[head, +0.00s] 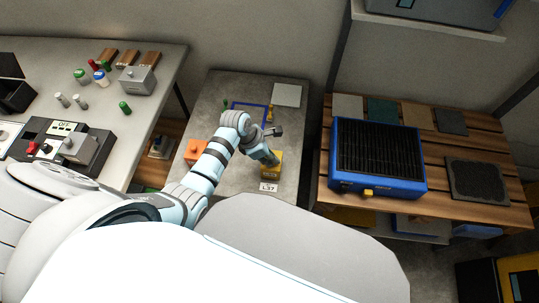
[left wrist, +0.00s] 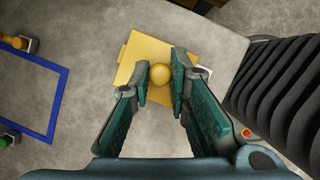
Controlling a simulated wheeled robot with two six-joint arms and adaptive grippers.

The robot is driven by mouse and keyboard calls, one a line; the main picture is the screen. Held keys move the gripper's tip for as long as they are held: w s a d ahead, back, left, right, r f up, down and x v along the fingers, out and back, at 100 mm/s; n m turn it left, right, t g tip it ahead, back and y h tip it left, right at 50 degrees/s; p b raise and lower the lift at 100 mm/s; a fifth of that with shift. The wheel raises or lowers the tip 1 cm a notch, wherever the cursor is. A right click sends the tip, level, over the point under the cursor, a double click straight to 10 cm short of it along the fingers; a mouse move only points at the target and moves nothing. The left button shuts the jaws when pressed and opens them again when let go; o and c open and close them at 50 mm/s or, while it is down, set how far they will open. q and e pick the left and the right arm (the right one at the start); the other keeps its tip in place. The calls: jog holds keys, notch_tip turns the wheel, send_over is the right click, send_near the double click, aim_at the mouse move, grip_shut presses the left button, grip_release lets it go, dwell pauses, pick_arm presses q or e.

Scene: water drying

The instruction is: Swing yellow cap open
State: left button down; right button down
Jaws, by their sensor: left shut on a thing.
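The yellow cap (left wrist: 135,58) is a flat square plate with a round yellow knob (left wrist: 161,75) near its lower right part in the left wrist view. My left gripper (left wrist: 161,80) is shut on the knob, with one teal finger on each side of it. In the head view the yellow block (head: 271,172) stands near the front of the middle grey table, and my left gripper (head: 268,158) reaches it from above left. The gripper partly hides its top. My right gripper is in neither view.
An "L37" label (head: 268,188) lies in front of the yellow block. An orange block (head: 194,152), a blue square frame (left wrist: 62,88) and a pale plate (head: 287,95) share the table. A blue ribbed unit (head: 378,155) stands on the wooden bench to the right.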

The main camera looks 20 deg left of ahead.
pick_arm(q)
jog(key=shift+w, duration=0.1)
jog(key=shift+w+a+r+g, duration=0.2)
jog(key=shift+w+r+g, duration=0.2)
jog(key=shift+w+g, duration=0.3)
jog(key=shift+w+a+r+n+g+h, duration=0.1)
jog(key=shift+w+r+n+g+h, duration=0.05)
jog(key=shift+w+g, duration=0.2)
jog(key=shift+w+a+r+n+g+h, duration=0.1)
jog(key=shift+w+n+g+h, duration=0.05)
jog(key=shift+w+g, duration=0.15)
jog(key=shift+w+a+r+b, duration=0.15)
jog(key=shift+w+b, duration=0.45)
jog(key=shift+w+a+r+b, duration=0.15)
jog(key=shift+w+b, duration=0.45)
jog(key=shift+w, duration=0.05)
jog(key=shift+w+a+r+b, duration=0.15)
jog(key=shift+w+b, duration=0.45)
